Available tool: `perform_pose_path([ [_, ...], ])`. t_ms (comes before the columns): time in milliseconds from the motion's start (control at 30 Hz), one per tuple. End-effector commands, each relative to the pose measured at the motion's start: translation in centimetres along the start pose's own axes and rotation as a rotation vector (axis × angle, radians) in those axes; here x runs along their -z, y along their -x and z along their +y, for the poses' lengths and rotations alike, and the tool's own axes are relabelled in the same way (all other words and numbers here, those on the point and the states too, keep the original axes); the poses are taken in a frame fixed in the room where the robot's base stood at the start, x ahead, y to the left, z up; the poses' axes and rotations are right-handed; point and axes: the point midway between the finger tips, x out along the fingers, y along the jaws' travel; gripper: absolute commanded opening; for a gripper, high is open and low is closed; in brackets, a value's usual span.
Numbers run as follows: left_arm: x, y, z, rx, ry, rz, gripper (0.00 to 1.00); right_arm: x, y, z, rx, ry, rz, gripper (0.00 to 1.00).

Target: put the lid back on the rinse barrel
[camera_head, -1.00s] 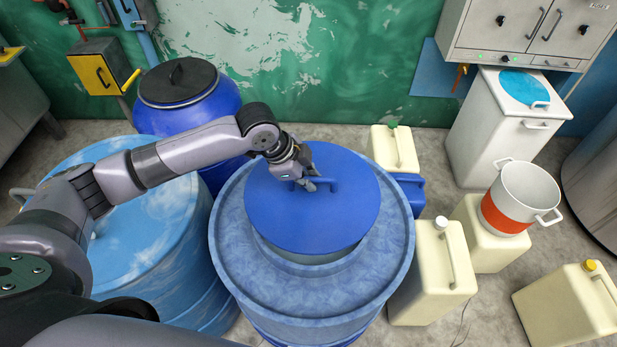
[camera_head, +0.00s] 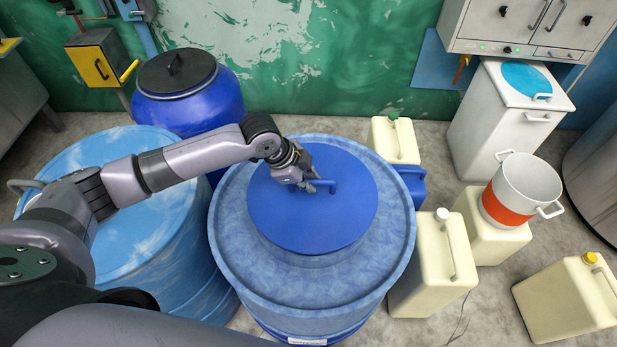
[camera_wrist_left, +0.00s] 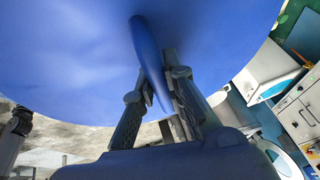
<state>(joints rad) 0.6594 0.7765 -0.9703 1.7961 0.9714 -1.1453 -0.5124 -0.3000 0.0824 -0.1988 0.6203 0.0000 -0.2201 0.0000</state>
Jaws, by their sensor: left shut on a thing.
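The round blue lid (camera_head: 290,225) with its bar handle is over the mouth of the large mottled-blue rinse barrel (camera_head: 232,240). Its face looks roughly level. I cannot tell if it rests on the rim or hangs just above it. My left gripper (camera_head: 325,187) is shut on the lid's handle. In the left wrist view the handle (camera_wrist_left: 146,50) sits between the two fingers of the left gripper (camera_wrist_left: 155,95), and the lid (camera_wrist_left: 70,60) fills the upper part. The barrel's opening is hidden under the lid. My right gripper is not in view.
A light-blue barrel (camera_head: 140,225) stands left under my arm, and a blue drum with black lid (camera_head: 175,72) stands behind. Cream canisters (camera_head: 435,265) stand close on the right, one bearing a white-and-orange pot (camera_head: 522,185). Some floor at the right is clear.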

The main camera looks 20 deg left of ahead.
Motion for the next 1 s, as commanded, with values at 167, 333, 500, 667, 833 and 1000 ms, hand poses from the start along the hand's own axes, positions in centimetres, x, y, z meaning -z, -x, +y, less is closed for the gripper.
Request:
perform_pose_path([
  [167, -0.4, -1.1, 0.2, 0.0, 0.0, 0.001, 0.0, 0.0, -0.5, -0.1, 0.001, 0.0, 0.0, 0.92],
  [333, -0.8, -1.9, 0.4, 0.001, 0.001, 0.001, 0.0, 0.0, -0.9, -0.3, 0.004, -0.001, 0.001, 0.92],
  [500, -1.1, -2.7, 0.6, 0.001, 0.0, 0.001, 0.0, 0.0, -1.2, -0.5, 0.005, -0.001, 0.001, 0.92],
  [667, -1.3, -3.1, 0.7, 0.001, -0.001, 0.001, 0.0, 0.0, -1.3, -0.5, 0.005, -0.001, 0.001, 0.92],
  [833, -1.4, -3.3, 0.7, 0.001, -0.001, 0.001, 0.0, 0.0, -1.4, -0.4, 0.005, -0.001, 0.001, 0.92],
  [1000, -1.3, -3.3, 0.7, 0.001, -0.001, 0.001, 0.0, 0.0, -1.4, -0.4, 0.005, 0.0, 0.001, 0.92],
])
